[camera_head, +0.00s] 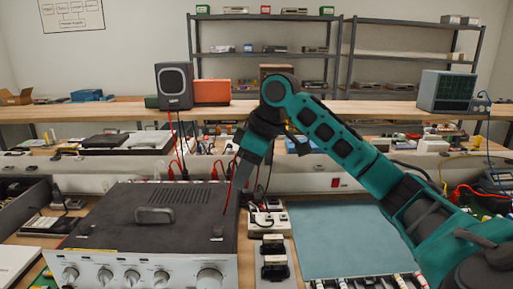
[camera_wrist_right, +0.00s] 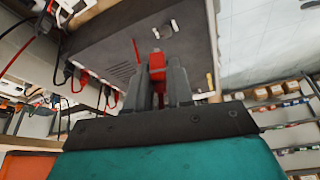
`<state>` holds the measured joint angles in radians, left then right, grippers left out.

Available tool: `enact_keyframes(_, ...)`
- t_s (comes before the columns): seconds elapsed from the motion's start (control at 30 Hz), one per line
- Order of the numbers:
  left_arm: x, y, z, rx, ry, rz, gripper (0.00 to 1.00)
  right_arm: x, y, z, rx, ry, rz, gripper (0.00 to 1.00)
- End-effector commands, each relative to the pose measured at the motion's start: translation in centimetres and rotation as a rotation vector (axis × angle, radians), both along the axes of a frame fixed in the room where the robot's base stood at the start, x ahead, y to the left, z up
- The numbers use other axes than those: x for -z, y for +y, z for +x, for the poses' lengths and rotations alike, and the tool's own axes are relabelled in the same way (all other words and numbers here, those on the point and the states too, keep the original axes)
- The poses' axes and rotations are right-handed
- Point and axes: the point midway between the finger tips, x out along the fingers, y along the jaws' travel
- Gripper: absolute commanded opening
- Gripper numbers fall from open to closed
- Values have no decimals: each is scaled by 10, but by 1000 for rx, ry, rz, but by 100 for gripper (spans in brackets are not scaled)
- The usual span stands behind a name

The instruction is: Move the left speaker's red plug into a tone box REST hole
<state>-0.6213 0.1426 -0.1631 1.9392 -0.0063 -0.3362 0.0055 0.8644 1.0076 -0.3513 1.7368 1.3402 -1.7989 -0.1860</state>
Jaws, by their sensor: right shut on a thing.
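My right gripper (camera_head: 236,190) points down at the right rear part of the silver-fronted amplifier (camera_head: 140,215). In the right wrist view the gripper (camera_wrist_right: 160,75) is shut on a red plug (camera_wrist_right: 157,64), with a red cable (camera_wrist_right: 137,50) beside it. The plug's tip is hard to see, so I cannot tell whether it touches anything. The left speaker (camera_head: 174,86) stands on the bench behind, with red and black wires hanging from it. A small white box with dark parts (camera_head: 268,219) stands right of the amplifier; I cannot tell whether it is the tone box. My left gripper is not in view.
Several red and black plugs (camera_head: 185,173) stand along the amplifier's back edge. A blue-green mat (camera_head: 340,240) lies clear to the right, under my arm. A grey ledge (camera_head: 320,182) with a red switch runs behind. An oscilloscope-like box (camera_head: 445,91) stands on the rear bench.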

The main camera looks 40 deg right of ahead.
Motion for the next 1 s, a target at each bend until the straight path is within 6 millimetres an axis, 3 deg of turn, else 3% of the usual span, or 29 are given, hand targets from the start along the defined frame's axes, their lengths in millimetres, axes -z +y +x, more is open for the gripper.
enact_keyframes(0.3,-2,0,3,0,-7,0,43,78,104,-37,355,2,0,0)
enact_keyframes(0.5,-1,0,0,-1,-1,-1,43,113,152,-54,541,3,3,0)
enact_keyframes(0.63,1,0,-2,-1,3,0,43,130,172,-62,626,2,1,0)
enact_keyframes(1.0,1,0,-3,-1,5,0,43,127,167,-59,627,-1,-1,0)
